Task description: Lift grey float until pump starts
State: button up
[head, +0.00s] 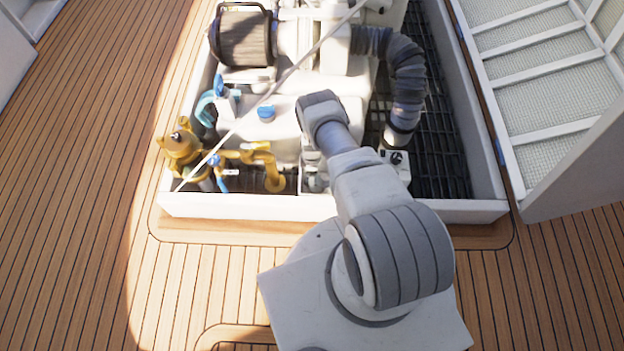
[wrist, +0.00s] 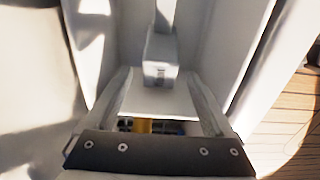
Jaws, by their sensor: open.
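In the wrist view, my gripper (wrist: 160,75) is open, its two pale fingers apart and reaching into a narrow white-walled space. A pale grey block (wrist: 157,72) with small dark marks lies between and beyond the fingertips. I cannot tell whether this block is the float or touches a finger. In the head view, no float can be made out, and my arm covers part of the open engine hatch. My gripper cannot be clearly made out there. Whether the pump is running cannot be seen.
The hatch's white rim (head: 250,206) surrounds a white engine with a blue cap (head: 266,112). A brass strainer (head: 183,147) stands at left, and a ribbed grey hose (head: 405,75) at right. A thin pale rod (head: 300,64) slants across. Dark grating (head: 440,150) lies at right.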

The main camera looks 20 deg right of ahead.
jog(key=shift+f, duration=0.85)
grip_shut()
